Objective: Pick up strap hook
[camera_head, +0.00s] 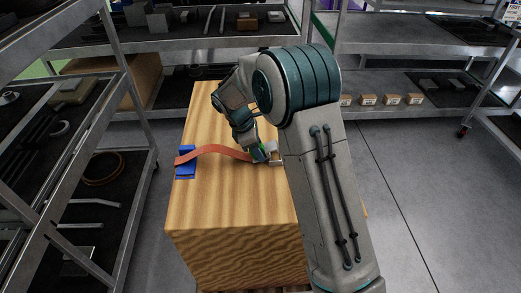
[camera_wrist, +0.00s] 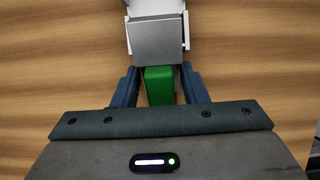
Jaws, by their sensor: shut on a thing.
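The strap is an orange-red band (camera_head: 215,150) on top of the wooden block, arching from a blue holder (camera_head: 185,162) at the left to my gripper. My gripper (camera_head: 259,156) is low over the block at the strap's right end. In the wrist view my gripper (camera_wrist: 158,90) has its two blue fingers on either side of a green piece (camera_wrist: 159,86), which I take to be the strap hook, and is shut on it. A grey metal bracket (camera_wrist: 157,40) lies right beyond the green piece; whether they touch is unclear. My arm hides part of the block's right side.
The wooden block (camera_head: 240,220) has a bare top in front of the strap. A metal rack (camera_head: 75,190) stands close at the left. Shelves (camera_head: 190,45) with parts stand behind, and another rack (camera_head: 420,50) stands back right. The floor (camera_head: 420,190) at the right is clear.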

